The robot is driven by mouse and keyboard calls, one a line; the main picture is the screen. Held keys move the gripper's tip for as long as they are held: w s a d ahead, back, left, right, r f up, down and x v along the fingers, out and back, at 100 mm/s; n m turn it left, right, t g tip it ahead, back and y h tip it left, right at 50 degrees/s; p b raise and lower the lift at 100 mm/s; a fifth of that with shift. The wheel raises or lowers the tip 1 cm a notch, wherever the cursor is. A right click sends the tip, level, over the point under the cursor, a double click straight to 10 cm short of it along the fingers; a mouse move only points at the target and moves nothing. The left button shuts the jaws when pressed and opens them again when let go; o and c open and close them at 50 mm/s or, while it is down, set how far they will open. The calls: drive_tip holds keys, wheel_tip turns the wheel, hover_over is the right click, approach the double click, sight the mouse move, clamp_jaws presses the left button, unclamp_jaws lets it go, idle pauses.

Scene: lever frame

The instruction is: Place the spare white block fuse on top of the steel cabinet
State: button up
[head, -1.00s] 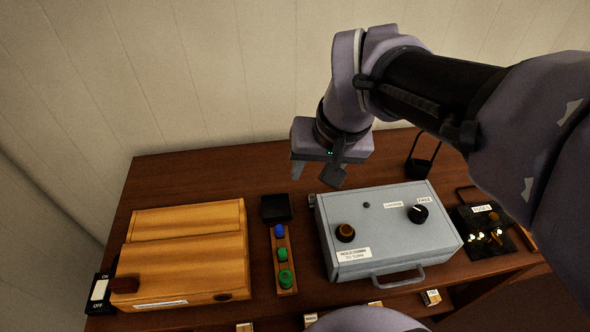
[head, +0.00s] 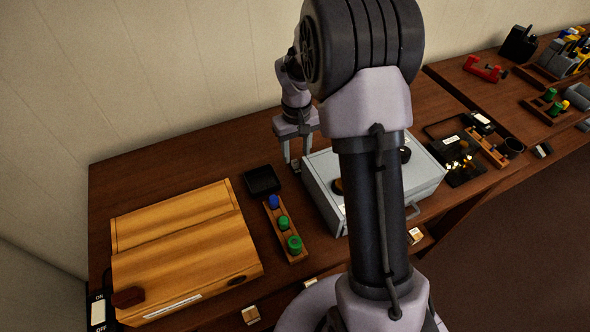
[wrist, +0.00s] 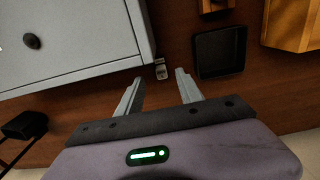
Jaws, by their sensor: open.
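The steel cabinet (head: 325,182) is a pale grey box with knobs and a front handle, partly hidden by my arm. Its bare grey face also shows at the upper left of the wrist view (wrist: 75,50). My gripper (head: 296,161) is open and empty, pointing down behind the cabinet's back left corner. In the wrist view, a small pale metallic piece (wrist: 161,69) sits by the cabinet's edge, just beyond the gap between my fingertips (wrist: 159,77). I cannot tell whether it is a fuse or a cabinet fitting. I cannot pick out a spare white block fuse for certain.
A black tray (head: 263,180) and a wooden rack (head: 286,238) of blue and green pieces stand left of the cabinet. Farther left is a wooden box (head: 185,245). A dark holder (head: 462,170) with small bright pieces lies right. Bare tabletop lies behind the boxes.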

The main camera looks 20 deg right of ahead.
sight(295, 160)
drive_tip(key=f+b, duration=0.2)
drive_tip(key=f, duration=0.1)
drive_tip(key=f+b, duration=0.1)
drive_tip(key=f, duration=0.1)
drive_tip(key=shift+w+a+f, duration=0.1)
drive_tip(key=shift+w+f, duration=0.1)
drive_tip(key=shift+w, duration=0.1)
drive_tip(key=shift+r, duration=0.15)
drive_tip(key=shift+c, duration=0.2)
clamp_jaws()
